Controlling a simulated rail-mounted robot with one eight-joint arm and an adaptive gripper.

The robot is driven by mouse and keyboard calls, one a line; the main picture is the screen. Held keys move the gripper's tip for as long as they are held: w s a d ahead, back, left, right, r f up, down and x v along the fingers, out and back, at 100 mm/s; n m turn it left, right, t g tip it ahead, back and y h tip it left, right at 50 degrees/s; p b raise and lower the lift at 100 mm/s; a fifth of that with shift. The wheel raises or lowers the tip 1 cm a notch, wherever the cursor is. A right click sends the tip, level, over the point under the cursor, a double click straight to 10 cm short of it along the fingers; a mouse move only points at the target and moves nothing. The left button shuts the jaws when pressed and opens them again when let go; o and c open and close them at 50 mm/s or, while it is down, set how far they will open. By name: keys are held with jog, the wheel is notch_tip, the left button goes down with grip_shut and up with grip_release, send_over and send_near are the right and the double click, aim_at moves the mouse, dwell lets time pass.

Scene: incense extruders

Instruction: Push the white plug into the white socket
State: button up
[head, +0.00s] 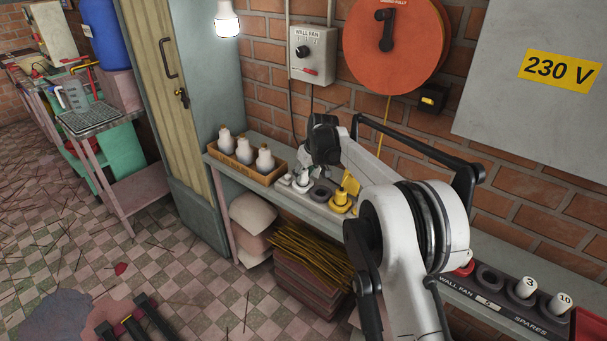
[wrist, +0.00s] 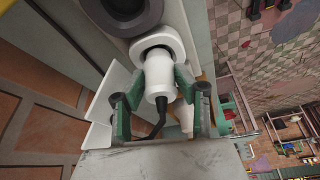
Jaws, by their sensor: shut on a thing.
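In the wrist view the white plug (wrist: 158,68) is a white cylinder with a black cord at its near end. My gripper (wrist: 159,82) has its green fingers on both sides of it and is shut on it. The plug's far end lines up with the white socket (wrist: 170,40), a round white ring, and overlaps it in the picture. How deep the plug sits in the socket cannot be told. In the head view my dark wrist (head: 322,138) is above the bench near small white fittings (head: 302,182); the fingers and plug are not clear there.
A dark grey ring socket (wrist: 125,12) lies beside the white one. In the head view a yellow plug (head: 346,190) stands to the right, and a wooden box of white bulbs (head: 243,166) to the left. A brick wall with a fan switch box (head: 312,55) stands behind the bench.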

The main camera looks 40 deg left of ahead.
jog(key=shift+f+b, duration=0.35)
jog(key=shift+f, duration=0.2)
jog(key=o, duration=1.2)
jog(key=v, duration=1.2)
jog(key=shift+r, duration=0.1)
